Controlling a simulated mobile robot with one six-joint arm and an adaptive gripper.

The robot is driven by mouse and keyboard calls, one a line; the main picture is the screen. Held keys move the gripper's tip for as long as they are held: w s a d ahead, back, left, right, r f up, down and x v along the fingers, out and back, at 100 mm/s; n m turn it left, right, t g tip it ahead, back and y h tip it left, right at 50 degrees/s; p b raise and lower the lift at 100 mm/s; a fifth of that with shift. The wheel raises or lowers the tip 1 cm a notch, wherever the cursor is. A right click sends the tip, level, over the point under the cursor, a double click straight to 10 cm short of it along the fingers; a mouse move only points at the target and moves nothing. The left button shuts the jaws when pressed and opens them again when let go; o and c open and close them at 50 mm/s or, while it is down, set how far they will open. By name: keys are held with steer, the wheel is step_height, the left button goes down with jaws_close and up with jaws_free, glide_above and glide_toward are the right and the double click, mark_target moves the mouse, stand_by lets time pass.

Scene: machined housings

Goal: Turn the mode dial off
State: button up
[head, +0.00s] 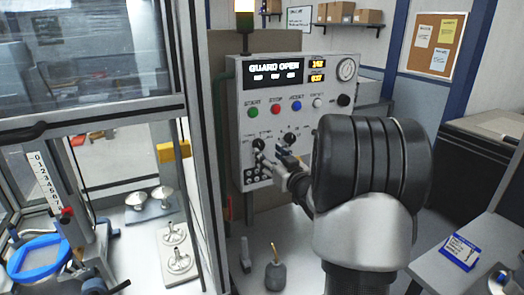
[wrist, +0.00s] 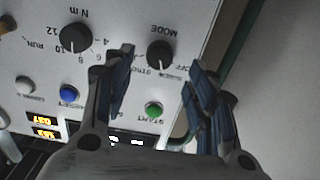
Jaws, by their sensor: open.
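The mode dial is a black round knob (wrist: 160,54) under the printed word MODE in the wrist view, where the panel appears upside down. Small labels, one reading OFF, sit around it; its exact setting is hard to read. In the head view the dial (head: 258,144) sits low on the left of the grey control panel (head: 320,112). My gripper (wrist: 162,82) is open and empty, with one blue-padded finger to each side of the dial in the wrist view. I cannot tell how far the fingertips are from the panel. In the head view my gripper (head: 274,160) is partly hidden by my arm.
A second black knob (wrist: 76,37), marked N m, is close beside the left finger. Green (head: 253,112), red (head: 276,108) and blue (head: 297,105) buttons sit above. The display (head: 275,68) reads GUARD OPEN. A framed glass enclosure (head: 184,130) stands left of the panel.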

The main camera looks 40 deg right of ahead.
mark_target(261, 146)
steer(key=shift+x, duration=2.8)
steer(key=shift+c, duration=0.4)
steer(key=c, duration=1)
steer(key=shift+n+b, duration=0.3)
steer(key=shift+b, duration=0.15)
steer(key=n+b, duration=0.3)
steer(key=b, duration=0.1)
steer(key=shift+f, duration=0.15)
steer(key=n+b, duration=0.4)
steer(key=n, duration=0.1)
steer(key=shift+b, duration=0.3)
steer(key=shift+r+n, duration=0.2)
steer(key=shift+n, duration=0.2)
